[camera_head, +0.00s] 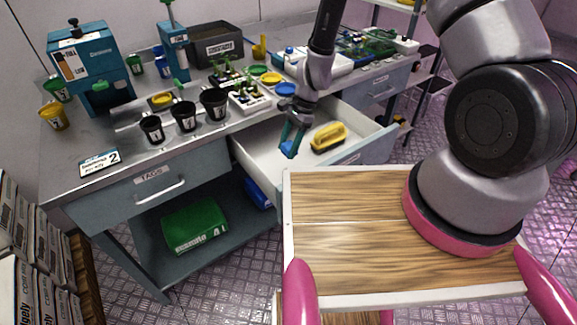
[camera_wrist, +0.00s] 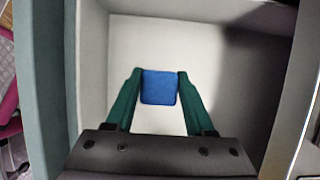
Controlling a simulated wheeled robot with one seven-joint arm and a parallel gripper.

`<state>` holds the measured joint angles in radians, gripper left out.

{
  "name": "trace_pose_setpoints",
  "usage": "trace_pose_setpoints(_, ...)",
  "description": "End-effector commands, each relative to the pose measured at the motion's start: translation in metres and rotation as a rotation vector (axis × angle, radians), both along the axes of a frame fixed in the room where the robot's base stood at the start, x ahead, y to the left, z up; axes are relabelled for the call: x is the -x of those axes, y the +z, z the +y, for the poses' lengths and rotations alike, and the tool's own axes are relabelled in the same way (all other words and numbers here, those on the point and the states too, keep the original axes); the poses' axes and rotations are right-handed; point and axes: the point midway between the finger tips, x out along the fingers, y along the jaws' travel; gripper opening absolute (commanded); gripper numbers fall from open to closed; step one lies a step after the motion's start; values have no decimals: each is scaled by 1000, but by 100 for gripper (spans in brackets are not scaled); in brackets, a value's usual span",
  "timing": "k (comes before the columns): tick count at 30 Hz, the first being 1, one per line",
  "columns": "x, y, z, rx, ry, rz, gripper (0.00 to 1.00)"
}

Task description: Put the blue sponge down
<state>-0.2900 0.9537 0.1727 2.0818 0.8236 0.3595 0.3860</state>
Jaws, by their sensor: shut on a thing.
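The blue sponge (camera_wrist: 159,87) is between the green fingertips of my gripper (camera_wrist: 159,88) in the wrist view, touched on both sides. In the head view my gripper (camera_head: 291,141) points down into the open white drawer (camera_head: 270,160), with the blue sponge (camera_head: 288,149) at its tips, near the drawer's left part. The drawer's pale floor (camera_wrist: 160,40) shows around the sponge in the wrist view. I cannot tell whether the sponge touches the floor.
A yellow brush (camera_head: 328,137) lies in the drawer to the right of my gripper. The worktop above holds black pots (camera_head: 214,102), coloured lids and a white tray. A shut drawer labelled TAGS (camera_head: 150,190) is to the left. A wood-topped surface (camera_head: 350,245) is in front.

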Motion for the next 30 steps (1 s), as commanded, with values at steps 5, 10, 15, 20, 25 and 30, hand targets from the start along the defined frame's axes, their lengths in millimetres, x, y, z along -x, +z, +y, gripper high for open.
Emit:
trace_pose_setpoints(5,0,-27,0,-1,0,2,9)
trace_pose_setpoints(10,0,-45,0,-2,-1,3,9)
trace_pose_setpoints(15,0,-68,0,-1,1,2,9)
trace_pose_setpoints(20,-1,-73,0,-2,2,-1,9)
trace_pose_setpoints(25,-1,-73,0,-1,3,0,9)
trace_pose_setpoints(30,-1,-74,0,-2,2,-1,81)
